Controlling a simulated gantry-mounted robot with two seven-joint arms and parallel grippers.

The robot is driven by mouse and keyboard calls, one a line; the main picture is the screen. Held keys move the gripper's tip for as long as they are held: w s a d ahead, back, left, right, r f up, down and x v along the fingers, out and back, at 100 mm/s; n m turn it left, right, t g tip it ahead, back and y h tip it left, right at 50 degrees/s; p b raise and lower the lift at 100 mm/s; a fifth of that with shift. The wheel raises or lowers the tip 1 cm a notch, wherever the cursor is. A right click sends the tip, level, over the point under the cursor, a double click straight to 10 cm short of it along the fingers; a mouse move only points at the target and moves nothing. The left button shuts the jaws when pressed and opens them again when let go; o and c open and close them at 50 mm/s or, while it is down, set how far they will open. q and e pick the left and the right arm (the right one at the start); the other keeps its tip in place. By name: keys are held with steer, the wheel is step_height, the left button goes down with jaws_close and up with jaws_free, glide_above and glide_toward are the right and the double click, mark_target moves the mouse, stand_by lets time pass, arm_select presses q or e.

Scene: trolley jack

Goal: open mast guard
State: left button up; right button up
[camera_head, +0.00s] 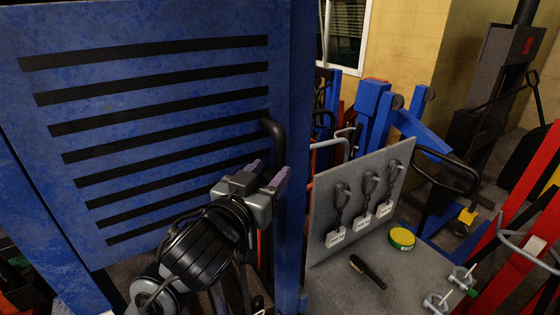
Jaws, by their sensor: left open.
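The mast guard (165,120) is a large blue panel with several black horizontal slots. It fills the left of the head view. A dark bent handle (278,150) stands at its right edge, beside a blue upright post (297,110). My left gripper (267,173) is in front of the panel's right side, just below and left of the handle. Its two purple-tipped fingers are apart with nothing seen between them. I cannot tell whether a finger touches the handle. My left arm hides the panel's lower right part. My right gripper is not in view.
Right of the post, a grey board (360,200) holds several tagged hooks. A yellow-green round tin (402,238) and a black-handled tool (367,271) lie on the grey surface before it. Shackles (437,302) lie near its right edge. Blue and red lifting equipment stands behind and right.

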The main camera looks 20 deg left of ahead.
mark_target(277, 164)
arm_select(q)
steer(key=shift+w+d+p, duration=0.2)
steer(key=shift+w+p, duration=0.15)
steer(key=shift+w, duration=2.35)
jaws_close()
